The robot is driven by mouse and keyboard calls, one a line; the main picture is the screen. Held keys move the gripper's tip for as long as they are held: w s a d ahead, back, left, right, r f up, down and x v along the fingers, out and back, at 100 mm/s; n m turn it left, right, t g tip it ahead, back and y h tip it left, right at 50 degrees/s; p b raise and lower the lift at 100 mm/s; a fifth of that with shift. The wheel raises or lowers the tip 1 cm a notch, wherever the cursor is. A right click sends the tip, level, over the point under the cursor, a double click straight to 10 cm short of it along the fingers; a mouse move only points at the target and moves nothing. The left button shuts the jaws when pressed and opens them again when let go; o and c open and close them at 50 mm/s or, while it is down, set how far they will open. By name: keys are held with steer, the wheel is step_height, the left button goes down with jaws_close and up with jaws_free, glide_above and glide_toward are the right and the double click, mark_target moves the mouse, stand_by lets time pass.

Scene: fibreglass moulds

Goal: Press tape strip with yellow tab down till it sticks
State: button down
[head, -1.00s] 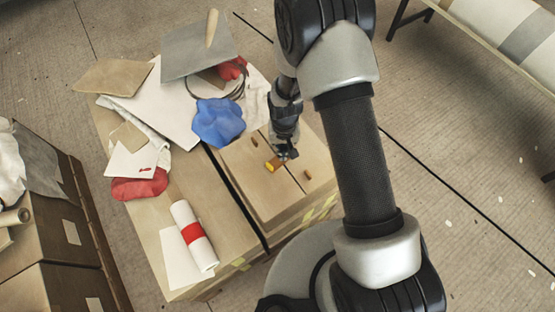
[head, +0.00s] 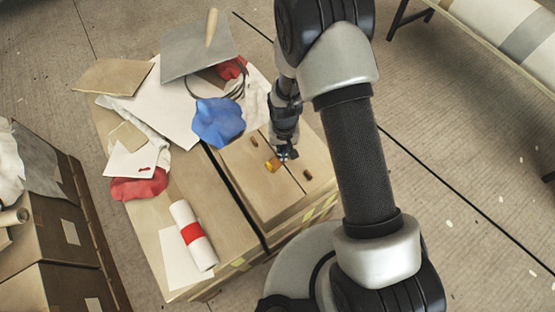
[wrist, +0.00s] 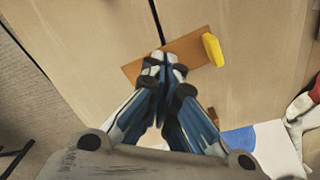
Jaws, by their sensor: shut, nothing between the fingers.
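The tape strip (wrist: 188,50) is flat and orange-brown in the wrist view and lies across the dark seam of the box top. Its yellow tab (wrist: 213,50) stands at the right end; in the head view the tab (head: 272,165) shows just left of my gripper (head: 286,154). My gripper (wrist: 165,58) is shut and empty, with its fingertips together over the middle of the strip near the seam. They look very close to it; I cannot tell whether they touch. The fingers hide part of the strip.
Two small brown pieces (head: 254,142) (head: 307,174) lie on the cardboard box (head: 262,195). A blue cloth (head: 217,122), a grey sheet (head: 190,52) and a white roll with a red band (head: 194,236) lie around it. A dark gap runs along the box's left side.

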steer(key=shift+f+b, duration=0.45)
steer(key=shift+f, duration=0.2)
steer(key=shift+r, duration=0.1)
stand_by(0.6)
steer(key=shift+r+p, duration=2.4)
steer(key=shift+r, duration=1)
steer(key=shift+r, duration=0.15)
steer(key=s+d+r+t, duration=0.1)
steer(key=d+r, duration=0.2)
steer(key=r, duration=0.9)
steer(key=s+d+r+t, duration=0.1)
steer(key=s+d+r, duration=0.15)
steer(key=r, duration=1.05)
steer(key=s+d+r+t, duration=0.1)
steer(key=s+d+r, duration=0.2)
steer(key=s+r, duration=0.3)
steer(key=s+d+r+t, duration=0.1)
steer(key=s+d+r, duration=0.3)
steer(key=s, duration=0.6)
step_height(320, 180, up, 2)
steer(key=shift+m+t, duration=0.3)
steer(key=shift+m, duration=0.1)
